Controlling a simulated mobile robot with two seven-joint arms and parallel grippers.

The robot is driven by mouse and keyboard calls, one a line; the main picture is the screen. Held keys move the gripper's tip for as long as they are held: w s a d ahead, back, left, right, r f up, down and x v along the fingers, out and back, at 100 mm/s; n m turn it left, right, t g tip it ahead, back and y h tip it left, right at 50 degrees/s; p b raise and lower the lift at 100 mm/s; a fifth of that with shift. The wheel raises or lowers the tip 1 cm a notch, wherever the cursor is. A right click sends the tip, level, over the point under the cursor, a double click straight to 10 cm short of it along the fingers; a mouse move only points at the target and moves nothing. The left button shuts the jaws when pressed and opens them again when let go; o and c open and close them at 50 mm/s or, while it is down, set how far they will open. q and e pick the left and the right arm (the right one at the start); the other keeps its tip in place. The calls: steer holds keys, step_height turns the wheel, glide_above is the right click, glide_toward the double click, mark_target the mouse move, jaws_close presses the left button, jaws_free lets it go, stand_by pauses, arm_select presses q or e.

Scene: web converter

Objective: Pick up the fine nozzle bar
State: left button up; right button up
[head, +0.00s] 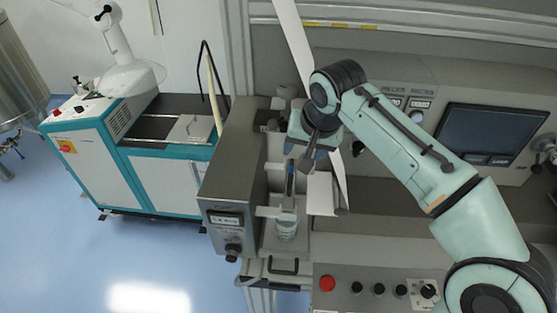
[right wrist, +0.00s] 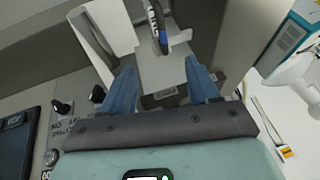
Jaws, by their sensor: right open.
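A slim dark bar with a blue part (head: 290,180), which looks like the fine nozzle bar, stands in the open bay of a grey machine unit. In the right wrist view, a slim piece with a blue end and dark lettering on white (right wrist: 158,28) shows beyond the fingertips, near the gap between them. My right gripper (head: 306,162) reaches down over the bay, close to the bar. In the right wrist view its two blue fingers (right wrist: 160,78) are apart, with nothing clearly held between them. My left gripper is not in view.
A grey control box (head: 225,215) walls the bay on the left, and a white sheet (head: 320,193) hangs close on the right. A panel with a red button (head: 327,283) and black knobs lies in front. A teal-and-white cabinet (head: 165,175) stands at left beside open blue floor.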

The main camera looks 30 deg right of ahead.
mark_target(290, 179)
steer(key=shift+b+x, duration=0.4)
steer(key=shift+x, duration=5.9)
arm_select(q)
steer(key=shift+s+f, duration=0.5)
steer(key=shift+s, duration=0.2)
arm_select(e)
steer(key=shift+s+r, duration=0.1)
jaws_close()
